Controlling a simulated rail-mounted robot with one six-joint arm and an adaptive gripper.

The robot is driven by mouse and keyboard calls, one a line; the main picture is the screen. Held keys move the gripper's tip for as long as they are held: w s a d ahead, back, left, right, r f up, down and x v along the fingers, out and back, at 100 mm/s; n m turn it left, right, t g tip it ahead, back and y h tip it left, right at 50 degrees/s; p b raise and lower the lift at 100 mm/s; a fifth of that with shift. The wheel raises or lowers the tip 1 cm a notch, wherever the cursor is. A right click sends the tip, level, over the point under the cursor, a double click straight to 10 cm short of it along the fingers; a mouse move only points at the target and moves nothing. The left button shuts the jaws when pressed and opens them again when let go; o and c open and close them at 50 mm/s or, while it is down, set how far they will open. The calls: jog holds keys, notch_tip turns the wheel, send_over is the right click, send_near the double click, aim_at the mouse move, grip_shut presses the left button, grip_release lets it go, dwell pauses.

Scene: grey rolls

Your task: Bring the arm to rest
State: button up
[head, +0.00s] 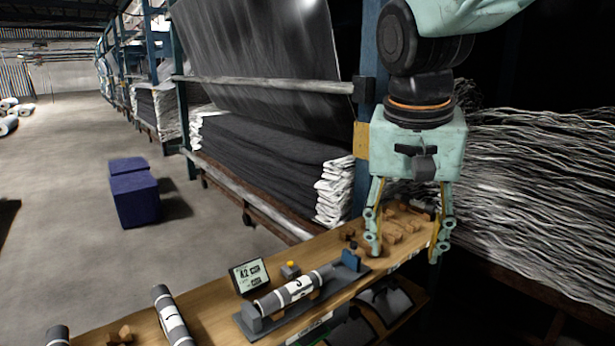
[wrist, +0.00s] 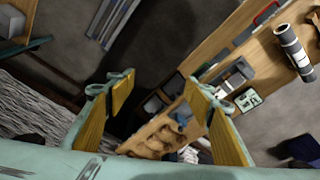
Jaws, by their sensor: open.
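My gripper (head: 405,256) hangs pointing down over the right end of the wooden bench (head: 215,300), its two fingers spread with nothing between them. In the wrist view my gripper (wrist: 158,84) also shows wide apart and empty. A grey roll with a white numbered band (head: 290,289) lies in a dark grey cradle (head: 262,325) on the bench, left of my gripper. A second banded grey roll (head: 172,316) lies further left, and the end of a third roll (head: 58,335) shows at the bottom left. A banded roll also shows in the wrist view (wrist: 293,50).
A small display (head: 249,276) stands behind the cradle, and a blue block (head: 351,260) at its right end. Wooden pieces (head: 400,226) lie beneath my gripper. Racks of stacked dark cloth (head: 265,150) stand behind. Purple boxes (head: 134,192) stand on open floor at left.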

jog(key=s+d+f+n+t, duration=0.1)
jog(key=s+d+n, duration=0.1)
jog(key=s, duration=0.9)
jog(key=s+d+f+n+y, duration=0.1)
jog(key=s+d, duration=0.1)
jog(key=s, duration=1)
jog(key=shift+n+t, duration=0.4)
